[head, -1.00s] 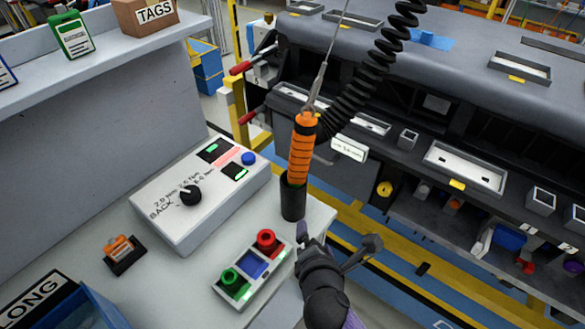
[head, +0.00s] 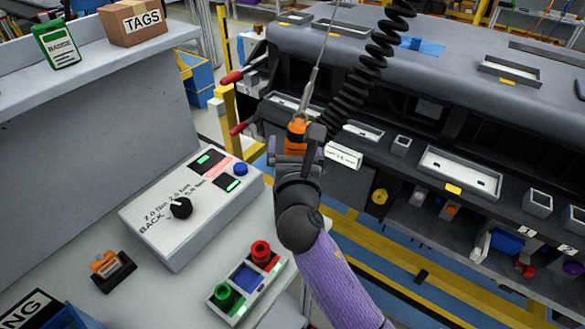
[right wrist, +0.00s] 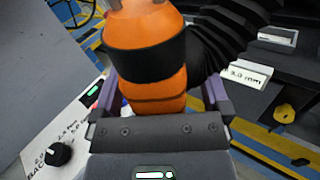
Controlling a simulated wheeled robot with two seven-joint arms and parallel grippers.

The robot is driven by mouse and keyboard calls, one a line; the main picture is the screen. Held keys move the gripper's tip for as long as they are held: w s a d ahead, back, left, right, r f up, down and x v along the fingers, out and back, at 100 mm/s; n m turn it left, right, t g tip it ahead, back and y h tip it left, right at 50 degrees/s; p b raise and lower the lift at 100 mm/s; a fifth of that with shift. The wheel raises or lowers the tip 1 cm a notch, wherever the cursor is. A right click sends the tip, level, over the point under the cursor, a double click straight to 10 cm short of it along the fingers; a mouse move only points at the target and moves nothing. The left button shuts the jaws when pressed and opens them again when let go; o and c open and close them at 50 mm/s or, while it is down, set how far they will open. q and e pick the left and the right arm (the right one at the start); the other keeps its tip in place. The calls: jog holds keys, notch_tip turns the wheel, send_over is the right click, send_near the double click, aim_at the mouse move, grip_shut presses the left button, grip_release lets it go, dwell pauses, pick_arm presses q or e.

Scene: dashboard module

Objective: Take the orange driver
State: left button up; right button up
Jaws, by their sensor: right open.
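The orange driver (head: 297,130) hangs upright from a cable, with a black coiled hose beside it. In the head view only its top shows above my right gripper (head: 297,148), which hides the rest and the black holder seen earlier. In the right wrist view the driver's orange grip with a black band (right wrist: 155,60) fills the centre, close to the camera. My right gripper (right wrist: 160,95) is open, with one finger on each side of the grip. Contact cannot be told. My left gripper is not in view.
A grey control box (head: 190,205) with a black knob and a red-and-green button box (head: 247,280) sit on the bench. A small orange item (head: 107,266) lies left. The dashboard module (head: 440,120) with trays stands behind and right. The coiled hose (head: 365,75) hangs close by.

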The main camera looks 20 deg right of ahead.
grip_shut()
dwell(0.5)
